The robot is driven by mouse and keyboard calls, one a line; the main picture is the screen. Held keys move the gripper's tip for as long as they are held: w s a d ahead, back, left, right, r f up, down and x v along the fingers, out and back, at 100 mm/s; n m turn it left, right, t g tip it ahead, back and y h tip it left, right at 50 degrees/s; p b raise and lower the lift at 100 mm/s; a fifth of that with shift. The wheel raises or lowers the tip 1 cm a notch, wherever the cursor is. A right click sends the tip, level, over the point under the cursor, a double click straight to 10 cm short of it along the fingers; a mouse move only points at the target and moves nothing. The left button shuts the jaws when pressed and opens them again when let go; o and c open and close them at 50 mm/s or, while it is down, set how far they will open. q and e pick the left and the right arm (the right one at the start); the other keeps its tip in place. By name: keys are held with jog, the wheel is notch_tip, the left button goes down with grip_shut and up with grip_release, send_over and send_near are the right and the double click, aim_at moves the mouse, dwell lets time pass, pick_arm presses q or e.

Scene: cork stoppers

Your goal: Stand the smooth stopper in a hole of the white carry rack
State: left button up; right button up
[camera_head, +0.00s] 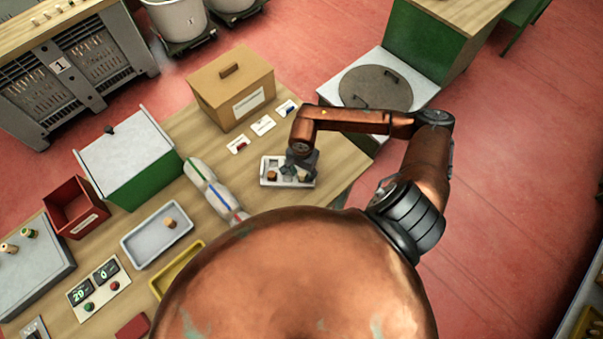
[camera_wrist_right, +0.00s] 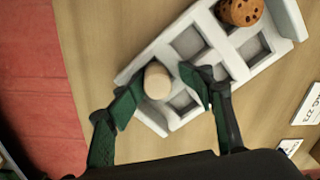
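The white carry rack (camera_head: 264,182) sits on the wooden table; its square holes show in the wrist view (camera_wrist_right: 213,65). The smooth stopper (camera_wrist_right: 157,80), pale and plain on top, is upright at a corner hole of the rack and appears to stand in it; its lower part is hidden. My right gripper (camera_wrist_right: 162,80) has its fingers on either side of the stopper. The left-hand finger is close to it, and a gap shows before the other finger. A speckled brown stopper (camera_wrist_right: 240,10) stands in another hole. My left gripper is not in view.
A cardboard box (camera_head: 230,90) and small cards (camera_head: 263,125) are behind the rack. A grey tray (camera_head: 143,255) holds one stopper (camera_head: 170,222). Bare table shows to the rack's right.

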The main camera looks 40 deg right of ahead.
aim_at(304, 174)
jog(key=shift+s+d+f, duration=0.1)
jog(key=shift+s+f, duration=0.2)
jog(key=shift+s, duration=0.25)
jog(key=shift+w+d+r+p, duration=0.15)
jog(key=shift+r+p, duration=0.6)
jog(key=shift+r, duration=0.05)
notch_tip(304, 174, up, 12)
jog(key=b, duration=0.2)
jog(key=shift+f, duration=0.15)
